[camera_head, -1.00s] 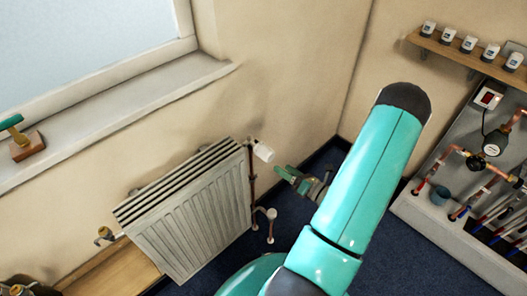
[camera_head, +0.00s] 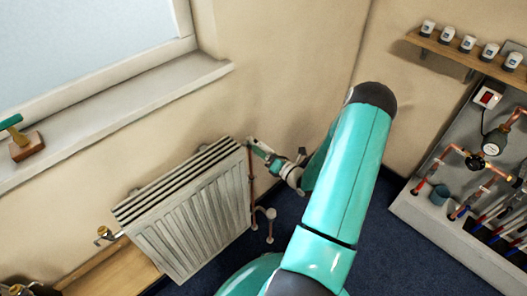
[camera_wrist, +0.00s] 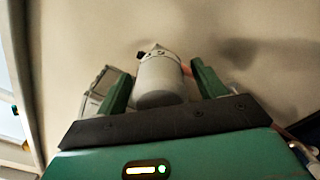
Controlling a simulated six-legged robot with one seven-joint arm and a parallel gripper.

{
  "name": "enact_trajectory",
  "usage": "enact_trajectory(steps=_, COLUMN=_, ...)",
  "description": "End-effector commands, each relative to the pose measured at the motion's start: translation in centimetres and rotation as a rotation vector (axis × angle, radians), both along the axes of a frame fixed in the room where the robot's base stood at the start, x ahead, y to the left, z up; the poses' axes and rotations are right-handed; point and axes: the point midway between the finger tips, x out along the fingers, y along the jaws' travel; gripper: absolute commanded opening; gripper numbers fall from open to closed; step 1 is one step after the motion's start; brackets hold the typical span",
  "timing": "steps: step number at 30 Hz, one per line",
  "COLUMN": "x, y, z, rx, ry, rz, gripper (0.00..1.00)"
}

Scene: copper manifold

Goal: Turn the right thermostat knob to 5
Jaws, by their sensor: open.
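The right thermostat knob (camera_wrist: 162,80) is a pale grey-white cylinder with a metal collar at its far end. In the wrist view it lies between the two green fingers of my gripper (camera_wrist: 160,88), with a visible gap on the right and a narrower one on the left. The jaws are open, and I cannot tell whether either finger touches it. In the head view my gripper (camera_head: 257,148) is at the radiator's upper right corner and hides most of the knob. The number on the knob cannot be read.
The white radiator (camera_head: 195,215) stands against the wall, with a brass valve (camera_head: 104,234) at its left. A pipe with a white fitting (camera_head: 269,213) runs below the knob. A window sill (camera_head: 110,115) is above. A pipework board (camera_head: 450,225) stands at the right.

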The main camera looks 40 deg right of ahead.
Motion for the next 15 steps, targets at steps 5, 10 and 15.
enact_trajectory(steps=5, x=0.62, y=-0.02, z=0.03, rx=0.000, ry=-0.001, rz=-0.001, gripper=0.69)
enact_trajectory(steps=10, x=0.61, y=-0.02, z=0.02, rx=0.000, ry=-0.001, rz=-0.001, gripper=0.69)
enact_trajectory(steps=15, x=0.59, y=-0.01, z=0.03, rx=0.000, ry=-0.001, rz=-0.001, gripper=0.38)
